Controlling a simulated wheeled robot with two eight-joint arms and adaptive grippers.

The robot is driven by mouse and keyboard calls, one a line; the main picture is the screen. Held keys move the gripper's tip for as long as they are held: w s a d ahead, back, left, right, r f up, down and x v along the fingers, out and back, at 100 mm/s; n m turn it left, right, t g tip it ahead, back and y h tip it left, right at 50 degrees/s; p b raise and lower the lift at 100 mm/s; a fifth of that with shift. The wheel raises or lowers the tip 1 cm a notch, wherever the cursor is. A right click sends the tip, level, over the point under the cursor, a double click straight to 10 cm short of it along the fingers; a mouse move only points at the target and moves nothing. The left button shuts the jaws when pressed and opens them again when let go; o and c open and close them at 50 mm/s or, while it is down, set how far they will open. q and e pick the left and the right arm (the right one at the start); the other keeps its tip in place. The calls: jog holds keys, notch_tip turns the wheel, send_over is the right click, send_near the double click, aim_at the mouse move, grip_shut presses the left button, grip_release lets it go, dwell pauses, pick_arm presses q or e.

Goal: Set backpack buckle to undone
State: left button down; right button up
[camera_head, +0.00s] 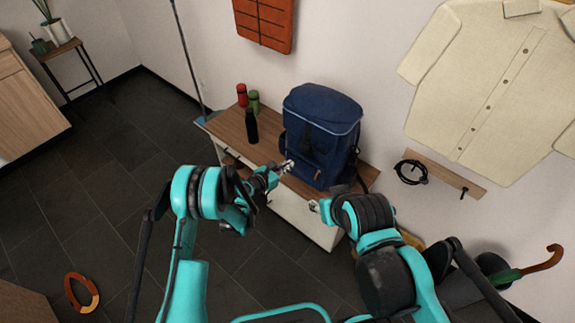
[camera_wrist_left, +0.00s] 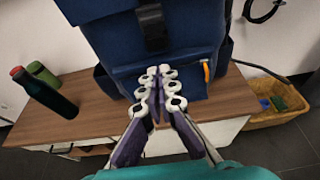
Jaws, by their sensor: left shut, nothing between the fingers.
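A dark blue backpack (camera_head: 318,125) stands upright on a wooden-topped bench (camera_head: 228,128) against the wall. In the left wrist view the backpack (camera_wrist_left: 105,45) fills the top middle, with a black buckle (camera_wrist_left: 153,27) on a strap down its front. Whether the buckle is fastened cannot be told. My left gripper (camera_head: 288,165) is in front of the backpack's lower front; in the left wrist view its fingertips (camera_wrist_left: 160,72) are together and empty, just below the buckle. My right gripper (camera_head: 315,206) is near the bench's front edge, right of the left one; its fingers are too small to read.
A yellow basket (camera_wrist_left: 275,103) is right of the bench. A black cable (camera_head: 411,172) hangs on the wall rack.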

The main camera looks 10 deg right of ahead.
aim_at(302, 146)
pick_arm(q)
jog(key=b+x, duration=0.2)
jog(key=x, duration=0.6)
jog(key=r, duration=0.3)
jog(key=r+b, duration=0.1)
jog(key=shift+s+a+r, duration=0.15)
jog(key=shift+s+a, duration=0.1)
jog(key=shift+a, duration=0.1)
notch_tip(302, 146, up, 3)
jog(key=shift+f+p, duration=0.1)
jog(key=shift+p, duration=0.4)
jog(key=shift+f, duration=0.1)
